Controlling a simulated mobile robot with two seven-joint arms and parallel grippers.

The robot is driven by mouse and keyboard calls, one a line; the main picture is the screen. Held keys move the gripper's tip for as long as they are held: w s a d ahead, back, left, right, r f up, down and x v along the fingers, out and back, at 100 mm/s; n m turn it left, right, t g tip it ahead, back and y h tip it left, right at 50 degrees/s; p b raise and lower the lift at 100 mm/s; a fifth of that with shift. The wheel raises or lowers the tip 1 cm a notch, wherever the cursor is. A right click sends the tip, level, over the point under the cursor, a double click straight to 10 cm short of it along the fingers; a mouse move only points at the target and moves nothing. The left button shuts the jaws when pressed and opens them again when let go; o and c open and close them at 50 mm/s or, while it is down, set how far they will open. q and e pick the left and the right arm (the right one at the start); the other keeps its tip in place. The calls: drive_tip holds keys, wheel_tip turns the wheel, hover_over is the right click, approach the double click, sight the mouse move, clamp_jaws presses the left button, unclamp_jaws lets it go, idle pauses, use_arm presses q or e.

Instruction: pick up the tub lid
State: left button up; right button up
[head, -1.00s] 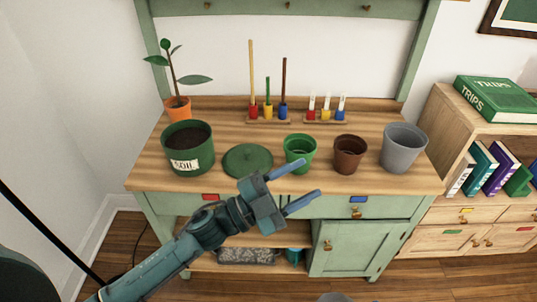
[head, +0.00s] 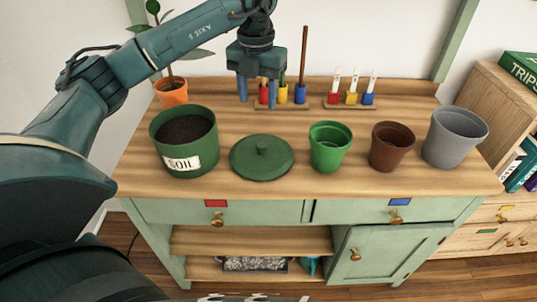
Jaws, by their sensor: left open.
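The tub lid (head: 262,160) is a round dark green disc with a small knob on top. It lies flat on the wooden bench top, right of the green soil tub (head: 185,145) and left of the green pot. My left gripper (head: 257,92) is open and empty, fingers pointing down. In the picture it is above and behind the lid, in front of the rack of coloured pegs, and not touching the lid. My right gripper is not in view.
A green pot (head: 330,147), a brown pot (head: 391,147) and a grey pot (head: 455,138) stand to the right. A peg rack (head: 283,107) and a second rack (head: 350,106) stand behind. A potted plant (head: 172,93) is at back left. The bench front is clear.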

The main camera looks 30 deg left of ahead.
use_arm(q)
hover_over(261, 144)
drive_tip(key=f, duration=0.7)
drive_tip(key=shift+w+a+f, duration=0.1)
drive_tip(key=shift+a+f, duration=0.15)
drive_tip(key=shift+a, duration=0.05)
drive_tip(key=f, duration=0.5)
drive_tip(key=shift+s+d+f, duration=0.1)
drive_tip(key=shift+s+d, duration=0.1)
drive_tip(key=shift+d, duration=0.2)
clamp_jaws()
